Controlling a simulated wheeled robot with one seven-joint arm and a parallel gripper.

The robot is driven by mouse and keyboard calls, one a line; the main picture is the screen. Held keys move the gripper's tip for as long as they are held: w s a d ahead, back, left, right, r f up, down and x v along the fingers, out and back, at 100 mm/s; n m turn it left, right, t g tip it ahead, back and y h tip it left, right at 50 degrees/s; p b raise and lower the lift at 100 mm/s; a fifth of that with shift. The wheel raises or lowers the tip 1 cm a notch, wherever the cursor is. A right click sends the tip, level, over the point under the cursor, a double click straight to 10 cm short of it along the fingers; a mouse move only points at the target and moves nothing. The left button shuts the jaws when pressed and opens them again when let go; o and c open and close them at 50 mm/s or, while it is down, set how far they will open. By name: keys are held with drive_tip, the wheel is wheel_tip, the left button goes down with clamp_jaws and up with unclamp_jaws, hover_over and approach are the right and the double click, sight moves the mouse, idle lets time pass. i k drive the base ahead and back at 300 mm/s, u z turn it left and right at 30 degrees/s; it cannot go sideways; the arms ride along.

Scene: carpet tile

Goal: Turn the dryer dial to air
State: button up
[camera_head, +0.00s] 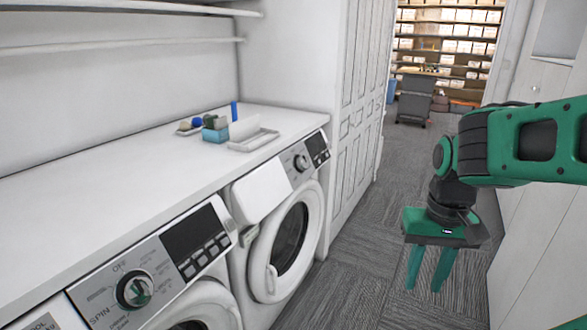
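Two white front-loading machines stand side by side under the counter. The near machine's dial (134,290) is a dark round knob with a silvery face, on a grey panel marked "OFF" and "SPIN". The far machine's dial (301,162) is a similar small knob; its markings are too small to read. I cannot tell for sure which machine is the dryer, and I see no readable "air" mark. My gripper (424,287), green and black, hangs over the aisle floor to the right of both machines. Its two green fingers point down, apart and empty, touching nothing.
The white counter (90,215) carries a tray (253,140), a blue box (215,134) and small items. White panelled doors (355,110) stand beyond the machines. A white cabinet (545,240) bounds the right side. Grey carpet (350,285) lies clear between. Shelves fill the back.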

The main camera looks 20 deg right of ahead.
sight(302, 163)
drive_tip(key=u, duration=0.05)
drive_tip(key=i, duration=1)
drive_tip(key=z, duration=0.05)
